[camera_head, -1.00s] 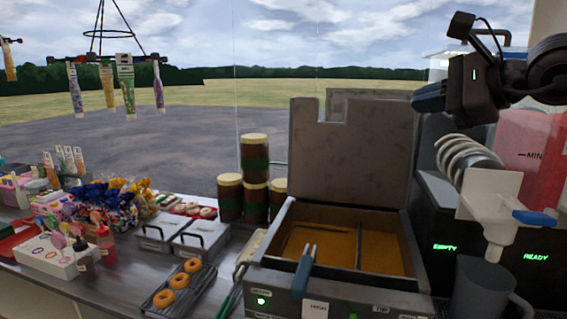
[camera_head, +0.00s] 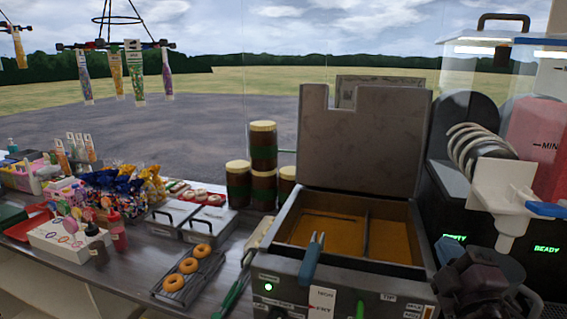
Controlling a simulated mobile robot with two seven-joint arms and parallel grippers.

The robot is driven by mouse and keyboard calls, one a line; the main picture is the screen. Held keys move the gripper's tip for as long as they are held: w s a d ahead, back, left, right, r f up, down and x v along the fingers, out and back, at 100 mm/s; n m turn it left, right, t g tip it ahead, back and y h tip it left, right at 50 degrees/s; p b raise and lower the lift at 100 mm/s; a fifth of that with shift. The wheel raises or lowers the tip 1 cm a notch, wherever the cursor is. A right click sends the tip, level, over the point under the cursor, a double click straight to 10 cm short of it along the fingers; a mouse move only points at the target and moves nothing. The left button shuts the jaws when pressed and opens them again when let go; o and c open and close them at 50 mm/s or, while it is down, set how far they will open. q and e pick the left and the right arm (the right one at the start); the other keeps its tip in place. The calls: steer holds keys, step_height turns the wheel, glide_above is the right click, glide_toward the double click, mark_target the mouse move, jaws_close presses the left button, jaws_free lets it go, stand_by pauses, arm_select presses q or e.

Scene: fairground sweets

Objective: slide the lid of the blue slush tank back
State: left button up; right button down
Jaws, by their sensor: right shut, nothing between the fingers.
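The slush machine stands at the right edge. Its nearer tank (camera_head: 455,88) is clear, with a pale spiral auger (camera_head: 467,147) and a white tap (camera_head: 500,185) with a blue lever (camera_head: 546,209); I see no blue slush in it. A lid with a dark arched handle (camera_head: 503,17) is on top, high above the counter. My right gripper (camera_head: 478,288) is a dark shape at the bottom right, below the tap and well below the lid. It is shut and empty; its fingertips are hard to make out. My left gripper is not in view.
A fryer with its lid raised (camera_head: 365,140) stands left of the machine. A grey cup (camera_head: 535,303) is partly hidden behind my gripper. A red tank (camera_head: 540,140) is farther right. Doughnuts (camera_head: 188,265), brown tubs (camera_head: 263,190) and sweets cover the counter to the left.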

steer(key=s+d+f+m+g+h, duration=0.2)
steer(key=s+f+m+g, duration=0.3)
steer(key=f, duration=0.4)
steer(key=s+d+f+m+g+h, duration=0.1)
steer(key=s+f+m+g+h, duration=0.1)
steer(key=s+f+m+g, duration=0.5)
steer(key=s+a+f+m+g+y, duration=0.1)
steer(key=s+a+f+g+y, duration=0.15)
steer(key=s+f, duration=0.4)
steer(key=s+a+f+m+g+y, duration=0.1)
steer(key=s+f+g, duration=0.2)
steer(key=s+f, duration=0.35)
steer(key=w+f+t, duration=0.6)
steer(key=f+t, duration=0.2)
steer(key=f, duration=0.1)
steer(key=shift+w+a+y, duration=0.15)
steer(key=shift+w+y, duration=0.05)
steer(key=shift+y, duration=0.15)
steer(key=shift+r, duration=0.1)
stand_by(0.4)
